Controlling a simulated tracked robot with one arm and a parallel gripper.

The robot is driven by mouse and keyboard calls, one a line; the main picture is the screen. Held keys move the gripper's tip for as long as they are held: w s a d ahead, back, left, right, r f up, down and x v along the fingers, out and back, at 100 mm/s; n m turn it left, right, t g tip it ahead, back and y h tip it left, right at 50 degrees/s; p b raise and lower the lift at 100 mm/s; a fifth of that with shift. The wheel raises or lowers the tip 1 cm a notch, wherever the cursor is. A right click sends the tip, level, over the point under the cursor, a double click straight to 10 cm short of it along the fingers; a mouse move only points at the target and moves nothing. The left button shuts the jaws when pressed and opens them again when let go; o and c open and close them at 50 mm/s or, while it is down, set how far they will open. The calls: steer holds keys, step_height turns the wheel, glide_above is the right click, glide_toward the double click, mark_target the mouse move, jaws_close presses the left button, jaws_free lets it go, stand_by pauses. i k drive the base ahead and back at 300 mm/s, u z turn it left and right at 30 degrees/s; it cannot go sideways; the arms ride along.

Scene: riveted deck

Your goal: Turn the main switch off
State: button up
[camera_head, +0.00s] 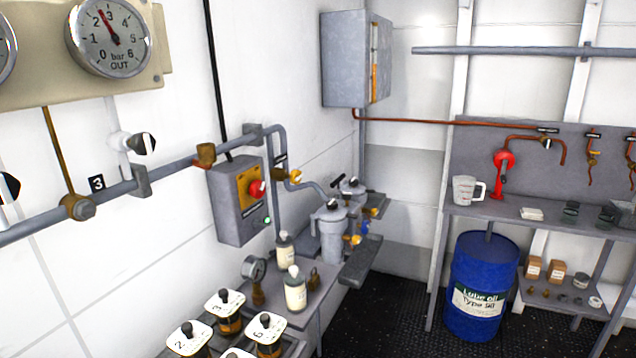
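A grey switch box (228,205) is fixed to the white left wall, a little left of the middle of the view. Its front has a yellow plate (243,181) with a red rotary knob (257,188) on it. A small green light or button (267,220) sits low on the same face. The label on the plate is too small to read, and I cannot tell the knob's position for sure. My gripper does not show in this view.
A grey pipe (190,163) runs along the wall beside the box. Below stand a bench (318,283) with bottles and several labelled sample jars (188,338). A grey cabinet (345,60) hangs behind. A blue drum (480,290) stands at right. Dark floor (395,310) lies open between.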

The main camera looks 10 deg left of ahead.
mark_target(257, 188)
steer(key=z, duration=0.55)
steer(key=i, duration=2)
steer(key=u, duration=0.8)
